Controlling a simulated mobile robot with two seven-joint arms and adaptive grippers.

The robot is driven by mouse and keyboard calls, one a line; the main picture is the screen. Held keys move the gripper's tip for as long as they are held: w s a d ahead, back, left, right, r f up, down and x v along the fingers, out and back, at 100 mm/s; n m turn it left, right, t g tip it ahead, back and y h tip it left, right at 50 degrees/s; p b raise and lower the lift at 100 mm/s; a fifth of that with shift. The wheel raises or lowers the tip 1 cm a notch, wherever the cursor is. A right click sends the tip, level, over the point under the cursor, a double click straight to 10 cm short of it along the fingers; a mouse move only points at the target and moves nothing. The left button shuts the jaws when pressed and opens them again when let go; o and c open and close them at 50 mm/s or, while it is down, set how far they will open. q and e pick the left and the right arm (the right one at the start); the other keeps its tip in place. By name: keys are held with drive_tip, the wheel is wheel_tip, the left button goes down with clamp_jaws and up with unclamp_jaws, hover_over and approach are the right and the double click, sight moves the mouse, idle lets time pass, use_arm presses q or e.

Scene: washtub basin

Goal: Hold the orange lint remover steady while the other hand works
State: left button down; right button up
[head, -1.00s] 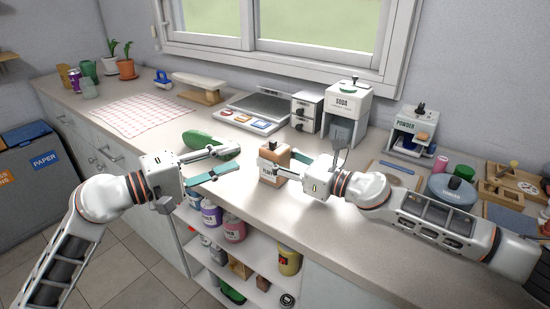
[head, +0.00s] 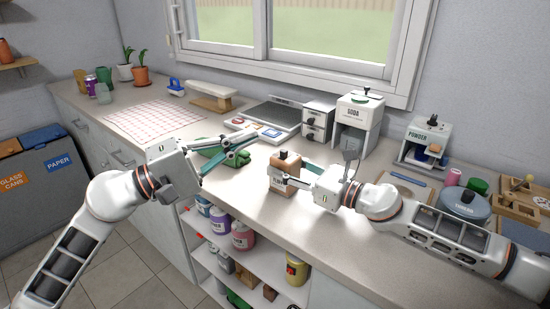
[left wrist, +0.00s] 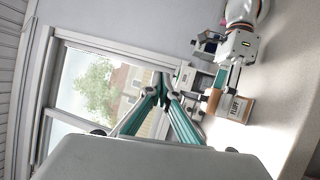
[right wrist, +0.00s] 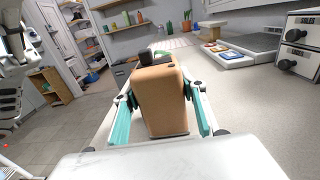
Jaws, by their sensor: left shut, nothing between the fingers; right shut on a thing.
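The orange lint remover (head: 284,166) is a tan-orange box with a dark knob on top, upright near the counter's front edge. Its "FLUFF" label shows in the left wrist view (left wrist: 234,107). My right gripper (head: 286,180) is shut on it, with a teal finger on each side in the right wrist view (right wrist: 165,105). I cannot tell whether its base touches the counter. My left gripper (head: 245,145) is shut and empty, raised to the left of the lint remover, its fingertips together in the left wrist view (left wrist: 163,82).
A green oval object (head: 208,140) lies behind my left gripper. A scale (head: 268,117), a soda dispenser (head: 358,118) and a powder dispenser (head: 425,145) stand at the back. An open shelf (head: 262,262) with bottles is below. A checked cloth (head: 150,117) lies left.

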use_arm(q)
drive_tip(key=s+a+r+n+t+h, duration=0.1)
drive_tip(key=s+r+n+t, duration=0.15)
drive_tip(key=r+n, duration=0.35)
drive_tip(key=s+a+r+n+t+h, duration=0.1)
drive_tip(key=r+n+t, duration=0.2)
drive_tip(key=r+n, duration=0.35)
wheel_tip(320, 180, down, 18)
drive_tip(key=n+g+y, duration=0.3)
drive_tip(key=n+y, duration=0.7)
drive_tip(key=y, duration=0.2)
drive_tip(key=shift+a+n, duration=0.25)
drive_tip(key=shift+n, duration=0.1)
drive_tip(key=shift+w+g, duration=0.1)
drive_tip(key=shift+g, duration=0.15)
